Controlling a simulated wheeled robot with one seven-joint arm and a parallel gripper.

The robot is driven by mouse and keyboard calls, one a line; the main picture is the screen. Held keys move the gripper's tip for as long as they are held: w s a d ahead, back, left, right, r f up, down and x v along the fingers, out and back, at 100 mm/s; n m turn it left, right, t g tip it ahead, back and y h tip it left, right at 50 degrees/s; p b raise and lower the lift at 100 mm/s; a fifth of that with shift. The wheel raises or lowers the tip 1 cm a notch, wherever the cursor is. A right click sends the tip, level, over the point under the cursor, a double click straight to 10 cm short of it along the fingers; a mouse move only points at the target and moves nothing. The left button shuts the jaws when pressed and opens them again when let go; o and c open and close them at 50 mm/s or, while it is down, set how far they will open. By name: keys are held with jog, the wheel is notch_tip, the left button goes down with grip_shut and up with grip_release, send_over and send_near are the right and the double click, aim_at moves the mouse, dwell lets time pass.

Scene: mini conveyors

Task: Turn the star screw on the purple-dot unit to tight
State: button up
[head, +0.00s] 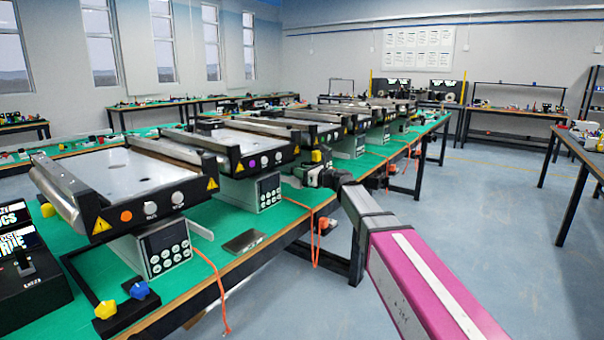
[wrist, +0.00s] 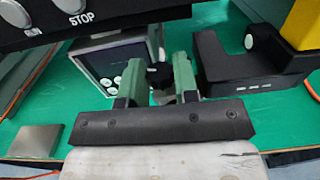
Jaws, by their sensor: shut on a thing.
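My gripper (head: 299,178) is at the right end of this unit, just past the keypad box. In the wrist view my gripper's green fingers (wrist: 157,70) are closed around a dark star screw (wrist: 159,76), beside the keypad box (wrist: 112,66). The fingers cover the screw's sides, and its turn position cannot be told.
The orange-dot conveyor (head: 126,216) stands nearer, with yellow (head: 105,309) and blue (head: 139,290) knobs before it. A flat metal plate (head: 244,241) lies on the green table. A black block (wrist: 240,68) and yellow part (wrist: 304,25) are close right of my fingers. The conveyor edge hangs above them.

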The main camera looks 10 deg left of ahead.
jog(key=shift+s+t, duration=0.1)
jog(key=shift+t, duration=0.2)
jog(key=m+t+h, duration=0.2)
jog(key=t, duration=0.1)
jog(key=shift+s+a+m, duration=0.1)
jog(key=shift+s+m, duration=0.1)
jog(key=shift+m, duration=0.2)
jog(key=shift+a+m+t+h, duration=0.1)
jog(key=shift+m+t+h, duration=1.4)
jog(key=shift+t+h, duration=0.3)
jog(key=o, duration=0.9)
jog(key=shift+w, duration=0.1)
jog(key=v, duration=1.1)
jog(key=shift+a, duration=0.15)
